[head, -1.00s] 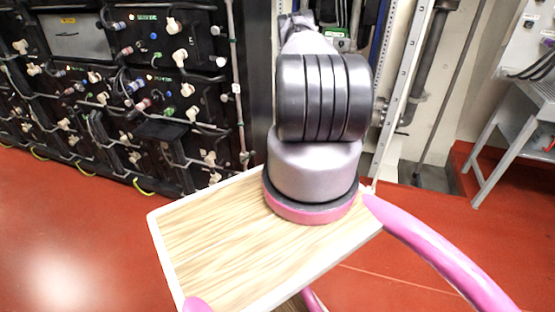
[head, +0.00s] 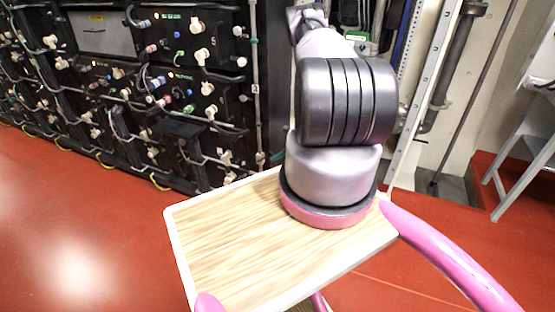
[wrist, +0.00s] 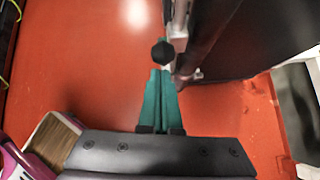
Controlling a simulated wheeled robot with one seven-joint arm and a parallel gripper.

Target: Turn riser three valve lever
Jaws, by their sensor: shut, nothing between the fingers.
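In the wrist view, my gripper (wrist: 161,76) has teal fingers that are pressed together and empty. A round black knob (wrist: 163,53) shows just beyond the fingertips, in line with them. It looks like the end of a lever, but I cannot tell whether the fingers touch it. A pale upright pipe (wrist: 178,22) with fittings stands behind and right of the knob. I cannot tell which riser this is. In the head view my gripper is hidden behind my own arm, and no valve lever can be made out.
Black battery racks (head: 120,85) with cables and white connectors fill the left of the head view. A large dark panel (wrist: 255,35) is close on the right in the wrist view. A grey stand (head: 525,145) is at far right. The red floor (head: 70,225) is open at left.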

